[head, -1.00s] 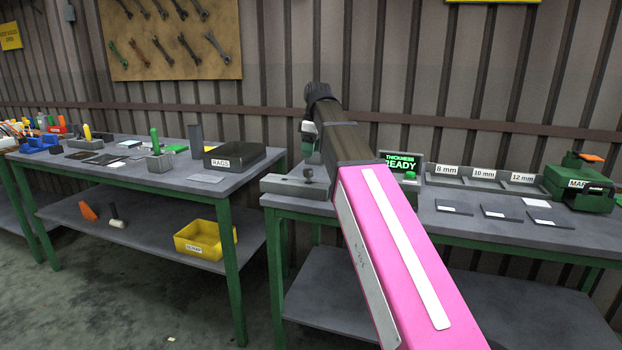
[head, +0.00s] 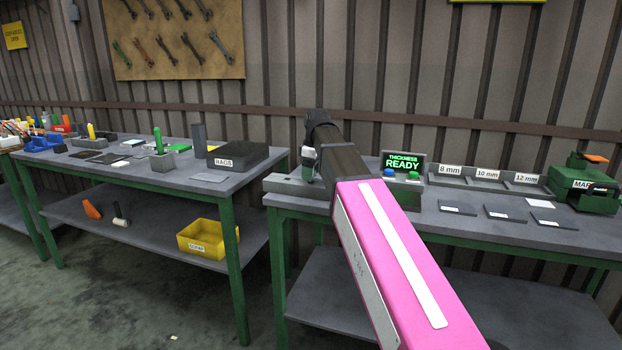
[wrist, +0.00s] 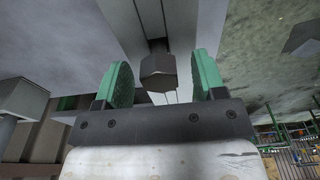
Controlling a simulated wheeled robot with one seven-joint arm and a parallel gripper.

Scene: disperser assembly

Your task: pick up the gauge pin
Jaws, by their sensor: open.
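In the wrist view, a dark hexagonal-headed piece (wrist: 158,72) stands on a long grey bar (wrist: 120,20). I take it as the gauge pin, but no label shows this. My gripper (wrist: 160,85) is open, with one green-padded finger on each side of the piece and visible gaps to both. In the head view, my gripper (head: 309,166) is low over the grey bar (head: 285,185) at the left end of the right table, and hides the piece.
A THICKNESS READY display (head: 403,164) stands just right of my gripper, with blue (head: 389,173) and green (head: 413,176) buttons before it. Farther right are labelled bins (head: 480,178) and a green machine (head: 580,190).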

